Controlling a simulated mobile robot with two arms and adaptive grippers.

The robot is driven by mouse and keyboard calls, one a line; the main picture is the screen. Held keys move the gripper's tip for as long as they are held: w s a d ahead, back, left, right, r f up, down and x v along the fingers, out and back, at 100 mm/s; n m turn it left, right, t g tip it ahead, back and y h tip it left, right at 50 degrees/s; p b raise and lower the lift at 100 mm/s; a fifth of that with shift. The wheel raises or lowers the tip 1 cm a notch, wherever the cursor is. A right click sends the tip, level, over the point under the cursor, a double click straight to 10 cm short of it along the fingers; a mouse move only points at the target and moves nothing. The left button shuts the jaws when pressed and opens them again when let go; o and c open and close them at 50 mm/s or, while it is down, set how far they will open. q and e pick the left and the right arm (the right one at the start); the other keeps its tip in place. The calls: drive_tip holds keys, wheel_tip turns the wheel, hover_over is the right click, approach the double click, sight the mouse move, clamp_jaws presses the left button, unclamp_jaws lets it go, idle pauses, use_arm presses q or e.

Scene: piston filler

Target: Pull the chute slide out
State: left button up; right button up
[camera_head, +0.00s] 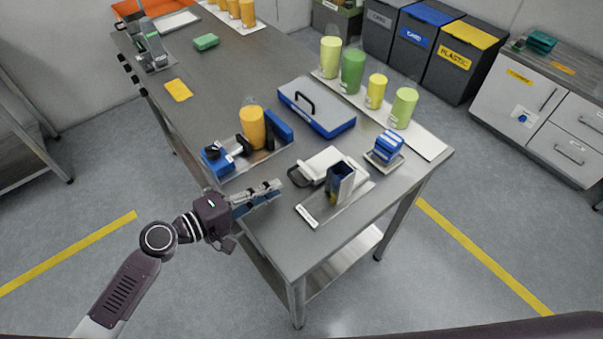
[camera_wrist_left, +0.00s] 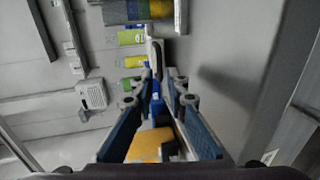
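A white flat block with a black loop handle (camera_head: 296,177) lies near the table's front right. Against its right side stands an upright blue-grey hollow chute (camera_head: 341,183) with yellow low on its front. I cannot tell which part is the slide. My left gripper (camera_head: 276,186) is level with the table's front edge, just left of the black handle and apart from it. Its fingers also show in the left wrist view (camera_wrist_left: 164,78), spread with a gap and nothing held. A dark, narrow part (camera_wrist_left: 157,60) shows beyond the fingertips. My right gripper is not in view.
A blue-and-black device (camera_head: 216,160) with an orange cylinder (camera_head: 252,127) stands behind my left gripper. A blue case (camera_head: 316,108) lies farther back. A blue stamp-like block (camera_head: 387,146) sits right of the chute. Green and yellow cylinders (camera_head: 352,70) line the far edge.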

sight(294, 178)
use_arm(q)
drive_tip(key=shift+w+d, duration=0.25)
drive_tip(key=shift+d, duration=0.05)
drive_tip(key=p+x, duration=0.1)
drive_tip(key=x, duration=0.5)
drive_tip(key=shift+p, duration=0.35)
drive_tip(key=shift+w+d+f, duration=0.1)
drive_tip(key=shift+w+d, duration=0.1)
drive_tip(key=shift+d, duration=0.1)
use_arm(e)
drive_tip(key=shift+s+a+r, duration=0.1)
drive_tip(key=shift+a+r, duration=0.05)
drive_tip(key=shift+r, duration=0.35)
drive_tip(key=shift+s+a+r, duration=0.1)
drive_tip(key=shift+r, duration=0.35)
use_arm(q)
clamp_jaws()
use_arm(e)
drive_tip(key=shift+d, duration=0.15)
